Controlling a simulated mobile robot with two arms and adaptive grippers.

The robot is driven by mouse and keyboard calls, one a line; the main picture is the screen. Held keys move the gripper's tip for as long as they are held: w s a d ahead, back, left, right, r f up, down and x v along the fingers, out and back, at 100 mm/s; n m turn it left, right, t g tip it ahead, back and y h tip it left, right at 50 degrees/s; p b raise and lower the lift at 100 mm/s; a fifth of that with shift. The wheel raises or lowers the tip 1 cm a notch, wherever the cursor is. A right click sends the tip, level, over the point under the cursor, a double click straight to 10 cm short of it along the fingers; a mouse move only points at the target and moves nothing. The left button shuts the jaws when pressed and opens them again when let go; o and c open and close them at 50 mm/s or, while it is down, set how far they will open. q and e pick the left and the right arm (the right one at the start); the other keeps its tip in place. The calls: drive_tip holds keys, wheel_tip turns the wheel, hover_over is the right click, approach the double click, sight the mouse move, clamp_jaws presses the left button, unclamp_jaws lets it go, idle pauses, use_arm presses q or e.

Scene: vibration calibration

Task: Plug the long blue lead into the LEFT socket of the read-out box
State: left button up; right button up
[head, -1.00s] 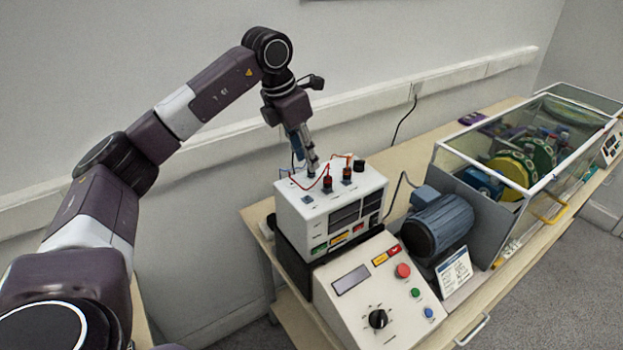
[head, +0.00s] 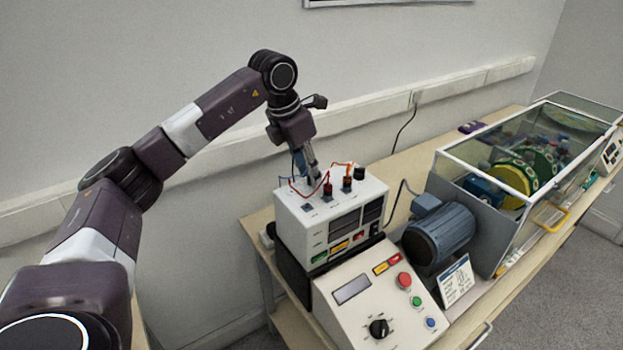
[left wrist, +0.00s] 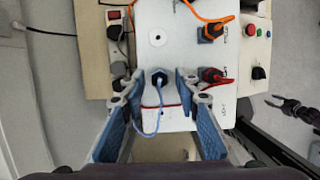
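The white read-out box (head: 292,228) stands on the bench. My left gripper (head: 314,182) points down at its top, close above it. In the left wrist view my left gripper (left wrist: 158,100) is open, with a blue-padded finger on each side. The blue plug (left wrist: 157,76) stands at the box top between the fingers, with a gap on both sides. Its thin blue lead (left wrist: 158,112) curves down toward the left finger. I cannot tell how deep the plug sits. My right gripper (left wrist: 289,106) shows small at the right; its tips look apart.
A red plug (left wrist: 212,76) and an orange plug (left wrist: 212,32) stand beside the blue one, their leads looping close by. A round hole (left wrist: 157,38) in the box top is empty. A control panel (head: 352,288), motor (head: 440,235) and glazed case (head: 490,158) stand to the right.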

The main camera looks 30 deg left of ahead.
use_arm(q)
clamp_jaws()
drive_tip(key=shift+r+p, duration=0.3)
drive_tip(key=shift+p, duration=0.05)
idle(0.4)
drive_tip(key=shift+r+p, duration=1.5)
drive_tip(key=shift+r, duration=0.25)
drive_tip(key=shift+s, duration=0.1)
